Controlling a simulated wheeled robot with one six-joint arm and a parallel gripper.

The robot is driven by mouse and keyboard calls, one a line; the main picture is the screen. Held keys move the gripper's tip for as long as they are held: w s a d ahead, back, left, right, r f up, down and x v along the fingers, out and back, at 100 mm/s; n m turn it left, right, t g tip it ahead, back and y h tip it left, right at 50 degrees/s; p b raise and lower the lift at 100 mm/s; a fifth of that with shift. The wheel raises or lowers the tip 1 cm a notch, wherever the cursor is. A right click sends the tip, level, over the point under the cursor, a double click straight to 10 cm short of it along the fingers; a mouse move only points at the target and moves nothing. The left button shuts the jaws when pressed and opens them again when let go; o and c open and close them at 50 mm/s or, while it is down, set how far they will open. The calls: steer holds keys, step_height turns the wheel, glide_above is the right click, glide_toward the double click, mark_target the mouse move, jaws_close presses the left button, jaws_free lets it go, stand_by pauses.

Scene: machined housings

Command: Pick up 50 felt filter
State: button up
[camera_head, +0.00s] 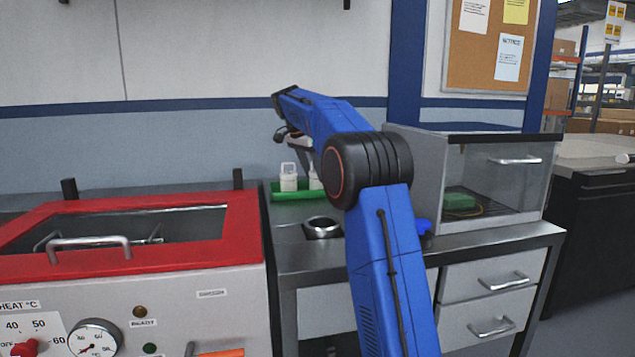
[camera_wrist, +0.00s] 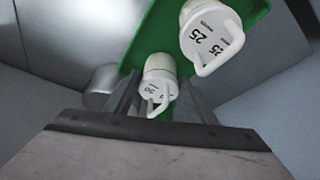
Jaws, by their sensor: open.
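In the wrist view a white felt filter (camera_wrist: 158,68) with a loop handle stands between the fingers of my gripper (camera_wrist: 157,97). Its small label looks like 50, but I cannot read it for sure. The gripper is open, with one finger on each side. A second white filter (camera_wrist: 207,32), marked 25, stands up and to the right, outside the fingers. Both are on a green tray (camera_wrist: 148,45). In the head view two white filters (camera_head: 288,180) show on the green tray (camera_head: 285,196), the right one partly behind my arm.
A dark-rimmed round cup (camera_head: 322,228) stands on the metal bench in front of the tray. A red-topped heated bath (camera_head: 130,235) is at left. A clear-fronted cabinet (camera_head: 495,175) with a green block (camera_head: 459,201) inside is at right.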

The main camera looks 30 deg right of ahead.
mark_target(314, 172)
steer(key=shift+x, duration=1.55)
steer(key=c, duration=0.7)
steer(key=shift+o, duration=0.2)
